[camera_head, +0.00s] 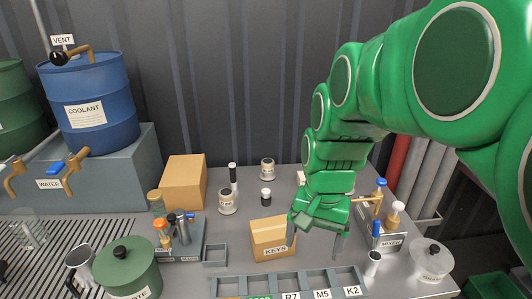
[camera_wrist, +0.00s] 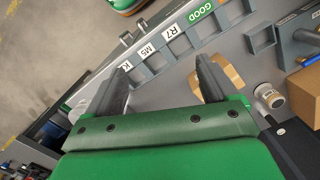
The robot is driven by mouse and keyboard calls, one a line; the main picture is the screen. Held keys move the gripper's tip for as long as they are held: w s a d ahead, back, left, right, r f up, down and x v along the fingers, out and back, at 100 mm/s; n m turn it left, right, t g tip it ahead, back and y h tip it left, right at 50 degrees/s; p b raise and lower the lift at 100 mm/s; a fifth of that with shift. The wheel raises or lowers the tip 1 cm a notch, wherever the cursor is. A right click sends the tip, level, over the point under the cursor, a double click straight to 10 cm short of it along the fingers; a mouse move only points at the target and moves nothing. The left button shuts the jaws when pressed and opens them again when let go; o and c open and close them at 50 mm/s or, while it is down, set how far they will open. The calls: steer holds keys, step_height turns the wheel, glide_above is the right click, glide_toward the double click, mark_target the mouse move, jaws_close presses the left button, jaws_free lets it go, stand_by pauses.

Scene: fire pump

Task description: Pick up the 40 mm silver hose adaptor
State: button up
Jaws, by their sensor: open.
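My gripper (camera_head: 316,241) is open and empty over the bench, just right of the KEYS box. A small silver-grey cylinder (camera_head: 373,263) stands upright at the right, in front of the tray of blue-capped and tan-topped items. It is right of my gripper and apart from it. I cannot tell whether it is the 40 mm hose adaptor; no size marking is readable. No silver adaptor is clearly seen in the wrist view.
The open cardboard KEYS box (camera_head: 272,240) is close left of my gripper. A compartment rack (camera_head: 290,281) labelled R7, M5, K2 runs along the front. A lidded clear pot (camera_head: 431,262) stands at the right. Small jars (camera_head: 226,204) stand behind; a green WASTE pot (camera_head: 127,268) is at left.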

steer(key=w+a+m+t, duration=0.15)
steer(key=w+m, duration=0.45)
steer(key=w, duration=1)
steer(key=m+t+y, duration=0.2)
steer(key=m+t, duration=0.1)
steer(key=m, duration=1.3)
glide_toward(270, 163)
steer(key=shift+g, duration=0.25)
steer(key=x, duration=0.5)
steer(key=shift+w+a+f, duration=0.15)
steer(key=shift+f, duration=0.2)
steer(key=shift+w+f, duration=0.5)
steer(key=shift+f, duration=0.05)
steer(key=shift+w+a+x, duration=0.1)
steer(key=shift+x, duration=1.7)
steer(key=shift+w+a+x, duration=0.1)
steer(key=shift+w+x, duration=0.05)
steer(key=shift+x, duration=1.7)
steer(key=shift+r, duration=0.15)
steer(key=c, duration=1.3)
